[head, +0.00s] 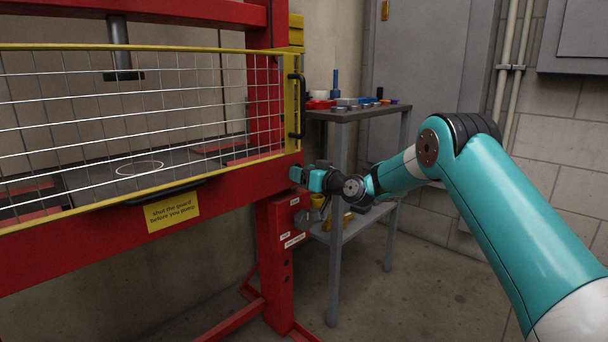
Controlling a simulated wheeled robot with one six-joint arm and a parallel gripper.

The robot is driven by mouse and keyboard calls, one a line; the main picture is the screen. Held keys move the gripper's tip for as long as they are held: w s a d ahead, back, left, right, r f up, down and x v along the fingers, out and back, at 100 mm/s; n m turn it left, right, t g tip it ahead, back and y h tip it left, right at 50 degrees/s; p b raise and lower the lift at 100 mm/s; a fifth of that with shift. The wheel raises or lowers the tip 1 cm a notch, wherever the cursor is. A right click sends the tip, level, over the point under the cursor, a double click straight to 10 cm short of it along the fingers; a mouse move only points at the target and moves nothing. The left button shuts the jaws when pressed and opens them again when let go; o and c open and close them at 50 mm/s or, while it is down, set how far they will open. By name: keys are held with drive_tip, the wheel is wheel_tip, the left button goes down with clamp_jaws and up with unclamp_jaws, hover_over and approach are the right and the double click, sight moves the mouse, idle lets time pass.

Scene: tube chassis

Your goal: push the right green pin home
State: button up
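No green pin can be made out in the head view. A red press frame (273,240) stands at the left, with its right upright near my gripper. My gripper (306,177) is in front of that upright, just below the lower right corner of the mesh guard. Its teal finger parts are small and seen at an angle, so I cannot tell whether they are open or shut. Nothing is visibly held. The gripper and wrist cover part of the upright and of the bench behind.
The yellow-edged mesh guard (292,77) with a black handle (296,105) covers the press opening. A yellow sign (172,211) hangs on the lower beam. A grey bench (352,114) with small parts stands behind my wrist. The floor (420,285) at right is clear.

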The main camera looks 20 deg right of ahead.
drive_tip(key=shift+d, duration=0.1)
drive_tip(key=p+v, duration=0.1)
drive_tip(key=v, duration=1.6)
drive_tip(key=shift+s+f, duration=0.1)
drive_tip(key=shift+s, duration=0.05)
